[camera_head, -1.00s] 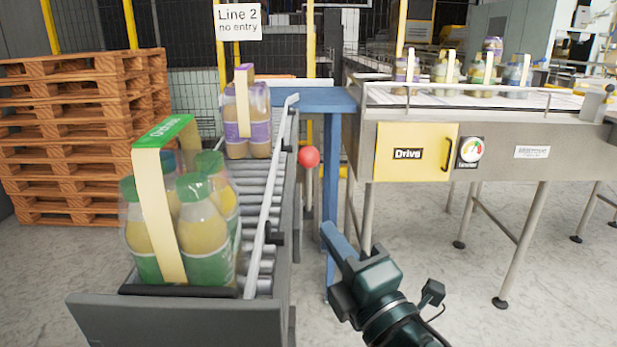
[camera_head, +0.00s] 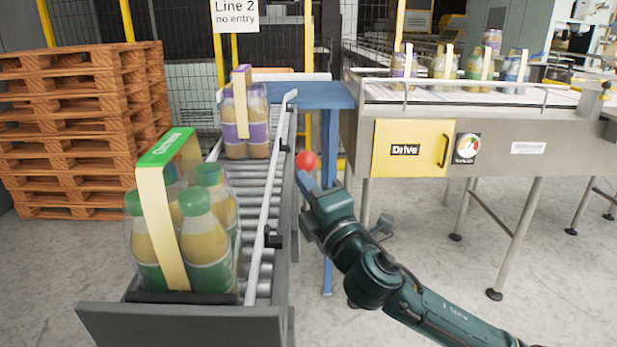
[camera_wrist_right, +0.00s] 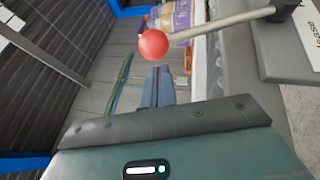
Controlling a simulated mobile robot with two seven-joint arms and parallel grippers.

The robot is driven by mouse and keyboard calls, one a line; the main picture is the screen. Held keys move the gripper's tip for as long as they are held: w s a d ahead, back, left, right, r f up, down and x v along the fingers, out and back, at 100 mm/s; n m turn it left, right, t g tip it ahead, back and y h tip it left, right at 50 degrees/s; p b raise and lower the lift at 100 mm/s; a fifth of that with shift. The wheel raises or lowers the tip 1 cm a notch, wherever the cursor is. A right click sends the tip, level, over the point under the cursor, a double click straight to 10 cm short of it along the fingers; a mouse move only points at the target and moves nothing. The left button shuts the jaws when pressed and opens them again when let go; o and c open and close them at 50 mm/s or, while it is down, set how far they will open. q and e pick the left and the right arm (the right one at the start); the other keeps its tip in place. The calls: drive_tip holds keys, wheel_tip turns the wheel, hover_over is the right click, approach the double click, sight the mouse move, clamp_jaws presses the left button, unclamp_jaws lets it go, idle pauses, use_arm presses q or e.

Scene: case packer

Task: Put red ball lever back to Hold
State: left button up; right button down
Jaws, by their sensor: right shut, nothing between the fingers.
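The red ball (camera_head: 306,161) of the lever stands at the right side of the roller conveyor in the head view. In the right wrist view the red ball (camera_wrist_right: 153,44) sits on the end of a pale rod (camera_wrist_right: 222,24), which runs right to a dark pivot beside a light plate with partly cut-off lettering. My right gripper (camera_head: 303,180) is shut and empty, its blue fingers just below the ball in the head view. In the wrist view the fingertips (camera_wrist_right: 158,72) appear just under the ball; whether they touch it I cannot tell. My left gripper is out of view.
The roller conveyor (camera_head: 262,200) carries a green-labelled bottle pack (camera_head: 205,235) in front and a purple one (camera_head: 232,130) behind. A blue post and shelf (camera_head: 315,96) stand close right of the ball. Stacked pallets (camera_head: 75,130) are left; the drive cabinet (camera_head: 410,148) is right.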

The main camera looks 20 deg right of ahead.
drive_tip(key=shift+w+d+r, duration=0.15)
drive_tip(key=shift+w+d, duration=0.05)
drive_tip(key=shift+w, duration=0.1)
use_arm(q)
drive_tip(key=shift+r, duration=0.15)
use_arm(e)
drive_tip(key=shift+r, duration=0.1)
